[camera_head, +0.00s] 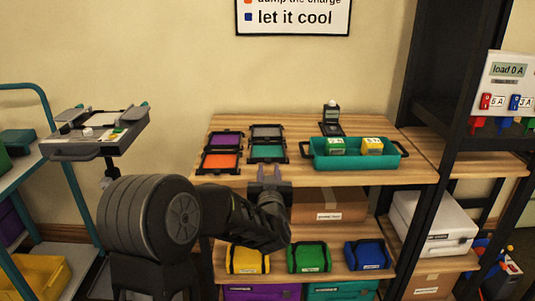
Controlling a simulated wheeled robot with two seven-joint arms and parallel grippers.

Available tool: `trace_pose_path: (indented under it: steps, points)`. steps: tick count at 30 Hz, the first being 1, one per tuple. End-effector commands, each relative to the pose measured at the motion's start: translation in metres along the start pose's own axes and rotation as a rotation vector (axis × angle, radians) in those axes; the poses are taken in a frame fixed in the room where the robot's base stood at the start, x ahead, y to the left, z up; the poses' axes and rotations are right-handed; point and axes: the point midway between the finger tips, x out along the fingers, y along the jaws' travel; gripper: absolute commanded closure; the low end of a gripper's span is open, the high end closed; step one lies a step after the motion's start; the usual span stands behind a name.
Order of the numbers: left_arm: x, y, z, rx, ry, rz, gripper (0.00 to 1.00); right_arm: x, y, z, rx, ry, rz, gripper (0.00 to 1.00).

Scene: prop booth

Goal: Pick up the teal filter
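The teal filter (267,152) is a flat green-teal panel in a dark frame. It lies on the wooden shelf top, at the front right of a group of framed filters. My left gripper (270,172) shows in front of the shelf's front edge, just below the teal filter in the picture. Its two fingers point toward the filter with a gap between them, and nothing shows between them. The gripper looks apart from the filter, though its exact height and distance are hard to tell. My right gripper is not in view.
An orange filter (221,161) lies left of the teal one, a grey filter (267,132) behind it and a purple filter (223,139) behind left. A teal tray (350,161) with two small boxes stands to the right. Coloured pouches sit on the shelf below.

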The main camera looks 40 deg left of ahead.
Motion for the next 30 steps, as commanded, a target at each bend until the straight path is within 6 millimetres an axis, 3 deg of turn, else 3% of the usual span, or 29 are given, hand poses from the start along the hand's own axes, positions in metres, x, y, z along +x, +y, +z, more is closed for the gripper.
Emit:
trace_pose_path:
  steps: [5, 15, 30]
  points:
    - [0.006, 0.000, 0.001, 0.001, 0.000, -0.001, 0.71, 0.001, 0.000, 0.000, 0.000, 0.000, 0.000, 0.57]
    - [0.049, -0.001, 0.002, 0.000, 0.000, -0.001, 0.71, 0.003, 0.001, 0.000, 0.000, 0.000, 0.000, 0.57]
    - [0.052, -0.001, 0.002, 0.000, 0.000, 0.000, 0.71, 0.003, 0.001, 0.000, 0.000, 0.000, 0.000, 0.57]
